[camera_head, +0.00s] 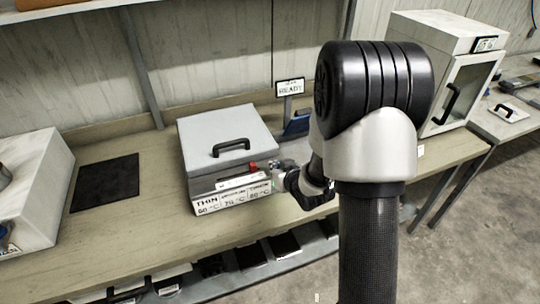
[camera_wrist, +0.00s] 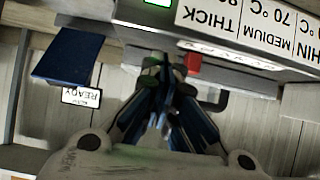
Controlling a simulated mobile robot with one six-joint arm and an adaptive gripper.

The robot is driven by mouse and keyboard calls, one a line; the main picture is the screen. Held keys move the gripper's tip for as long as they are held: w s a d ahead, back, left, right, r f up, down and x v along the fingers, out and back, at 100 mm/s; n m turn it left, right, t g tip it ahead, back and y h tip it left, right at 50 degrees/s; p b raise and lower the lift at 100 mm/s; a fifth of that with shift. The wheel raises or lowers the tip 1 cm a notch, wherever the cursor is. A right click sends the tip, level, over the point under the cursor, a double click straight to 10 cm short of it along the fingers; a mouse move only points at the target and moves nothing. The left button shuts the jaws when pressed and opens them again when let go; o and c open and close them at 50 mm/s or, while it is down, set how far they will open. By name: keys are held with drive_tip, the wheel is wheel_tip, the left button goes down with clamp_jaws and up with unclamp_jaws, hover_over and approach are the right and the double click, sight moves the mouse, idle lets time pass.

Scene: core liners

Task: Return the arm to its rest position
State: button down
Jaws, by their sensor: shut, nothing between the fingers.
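My arm reaches over the bench, with a black joint and grey link filling the right of the head view. My gripper (camera_wrist: 160,90) is shut and empty in the wrist view, its fingers together in front of the grey box. In the head view the wrist is small and the fingers are partly hard to make out, beside the box's front right corner. The grey lidded box (camera_head: 228,150) has a black handle on its closed lid and a white temperature label with THIN at its front. A red part (camera_wrist: 193,66) on the box shows just beyond the fingers. I cannot tell whether they touch it.
A READY sign (camera_head: 290,87) stands behind the box, with a blue item (camera_head: 297,124) below it. A black mat (camera_head: 105,182) lies left of the box. A white cabinet (camera_head: 449,65) stands at the right. A pale box (camera_head: 28,190) is at the far left. Shelves run underneath.

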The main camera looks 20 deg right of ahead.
drive_tip(key=shift+s+f, duration=0.1)
drive_tip(key=shift+s, duration=0.1)
drive_tip(key=s+a+r+g+h, duration=0.1)
drive_tip(key=s+a+r+g, duration=0.3)
drive_tip(key=s+r, duration=0.8)
drive_tip(key=s+a+r+g, duration=0.1)
drive_tip(key=s+a+r, duration=0.2)
drive_tip(key=s, duration=0.6)
drive_tip(key=s+a+r+g+y, duration=0.1)
drive_tip(key=s+a+r, duration=0.2)
drive_tip(key=s, duration=0.7)
drive_tip(key=a, duration=0.2)
drive_tip(key=shift+a+g, duration=0.3)
drive_tip(key=shift+g, duration=0.1)
